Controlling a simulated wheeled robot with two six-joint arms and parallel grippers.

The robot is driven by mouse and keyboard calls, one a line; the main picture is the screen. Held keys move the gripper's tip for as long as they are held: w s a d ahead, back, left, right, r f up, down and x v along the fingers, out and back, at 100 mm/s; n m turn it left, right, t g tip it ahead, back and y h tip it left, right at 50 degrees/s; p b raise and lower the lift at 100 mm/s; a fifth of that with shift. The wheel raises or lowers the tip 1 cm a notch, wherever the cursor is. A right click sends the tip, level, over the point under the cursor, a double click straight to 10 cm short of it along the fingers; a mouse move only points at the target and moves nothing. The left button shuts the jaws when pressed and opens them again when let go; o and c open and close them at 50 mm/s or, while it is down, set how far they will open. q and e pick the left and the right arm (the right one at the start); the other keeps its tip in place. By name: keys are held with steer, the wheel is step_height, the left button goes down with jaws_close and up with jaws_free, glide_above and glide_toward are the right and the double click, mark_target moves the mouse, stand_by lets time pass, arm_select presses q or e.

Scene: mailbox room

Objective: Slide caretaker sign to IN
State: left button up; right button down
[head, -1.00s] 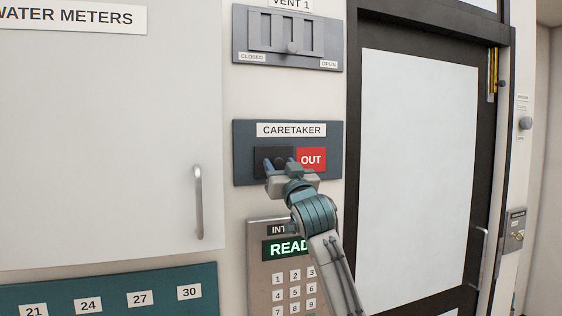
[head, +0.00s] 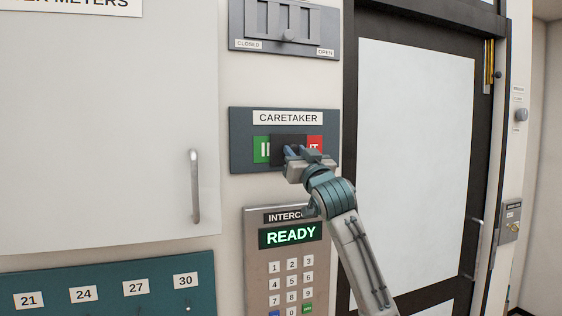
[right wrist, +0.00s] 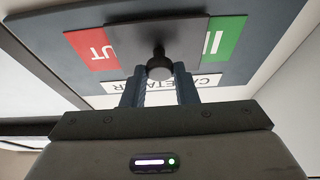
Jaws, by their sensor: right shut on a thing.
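The caretaker sign (head: 240,150) is a dark grey-blue wall panel with a white CARETAKER label. Its black sliding cover (head: 288,141) sits mid-track, with part of a green IN field (head: 261,149) showing on its left and part of a red OUT field (head: 315,144) on its right. My right gripper (head: 293,153) is at the cover. In the right wrist view, its fingers (right wrist: 160,88) are shut around the cover's round dark knob (right wrist: 159,66), and the cover (right wrist: 140,45) shows behind it. My left gripper is not in view.
An intercom keypad (head: 252,270) reading READY is just below the sign. A vent slider panel (head: 238,27) is above. A water meters cabinet door with a handle (head: 195,187) is at left, and a dark-framed door (head: 415,150) is at right.

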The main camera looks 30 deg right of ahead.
steer(key=s+d+b, duration=0.1)
steer(key=d, duration=0.5)
steer(key=shift+s+b, duration=0.2)
steer(key=shift+b, duration=0.2)
steer(key=shift+a, duration=0.1)
steer(key=c, duration=1.5)
jaws_free()
steer(key=o, duration=0.4)
steer(key=shift+c, duration=0.2)
steer(key=shift+d, duration=0.3)
steer(key=shift+s+a+f, duration=0.1)
